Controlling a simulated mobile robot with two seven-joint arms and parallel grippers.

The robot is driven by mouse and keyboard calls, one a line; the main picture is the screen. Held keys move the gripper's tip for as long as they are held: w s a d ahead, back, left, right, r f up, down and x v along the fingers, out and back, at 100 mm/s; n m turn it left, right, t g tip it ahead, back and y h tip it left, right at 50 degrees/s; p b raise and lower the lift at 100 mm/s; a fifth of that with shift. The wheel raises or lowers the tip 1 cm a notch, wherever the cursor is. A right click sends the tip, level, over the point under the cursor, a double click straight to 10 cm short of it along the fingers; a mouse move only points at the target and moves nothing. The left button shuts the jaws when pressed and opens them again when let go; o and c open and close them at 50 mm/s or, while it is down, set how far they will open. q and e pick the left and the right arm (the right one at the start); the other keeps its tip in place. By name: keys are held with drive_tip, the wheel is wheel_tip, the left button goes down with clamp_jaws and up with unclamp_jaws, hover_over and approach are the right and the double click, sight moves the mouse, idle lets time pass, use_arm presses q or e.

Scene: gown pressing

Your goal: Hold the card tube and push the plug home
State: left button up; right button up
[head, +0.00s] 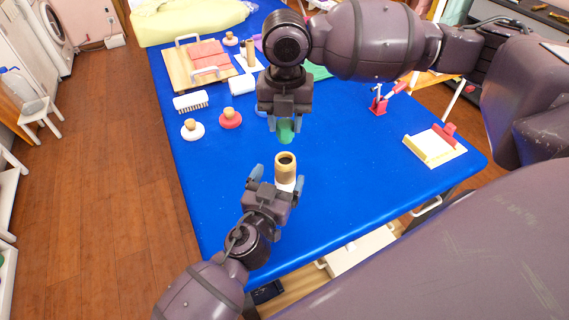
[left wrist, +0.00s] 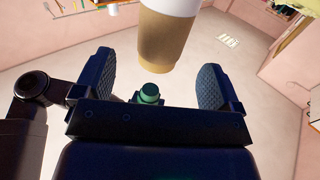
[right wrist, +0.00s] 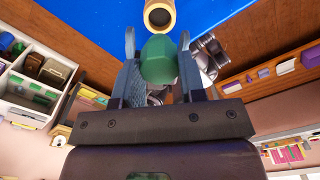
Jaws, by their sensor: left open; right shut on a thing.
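The card tube (head: 285,168) stands upright on the blue table, brown with a white lower part and an open dark mouth on top. My left gripper (head: 277,178) is open low beside it, fingers pointing at the tube. In the left wrist view the tube (left wrist: 167,42) shows upside down in the gap beyond the fingertips, not gripped. My right gripper (head: 285,122) is shut on the green plug (head: 286,135), held above and behind the tube, apart from it. In the right wrist view the plug (right wrist: 158,62) sits between the fingers, with the tube's mouth (right wrist: 159,14) beyond.
A white-based knob (head: 192,130), a red-based knob (head: 230,119) and a brush (head: 190,101) lie to the left. A wooden tray (head: 183,73) with pink pads is farther back. A red clamp (head: 378,104) and a cream block (head: 433,148) stand right. Table around the tube is clear.

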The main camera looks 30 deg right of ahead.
use_arm(q)
drive_tip(key=shift+x, duration=2.35)
drive_tip(key=c, duration=0.9)
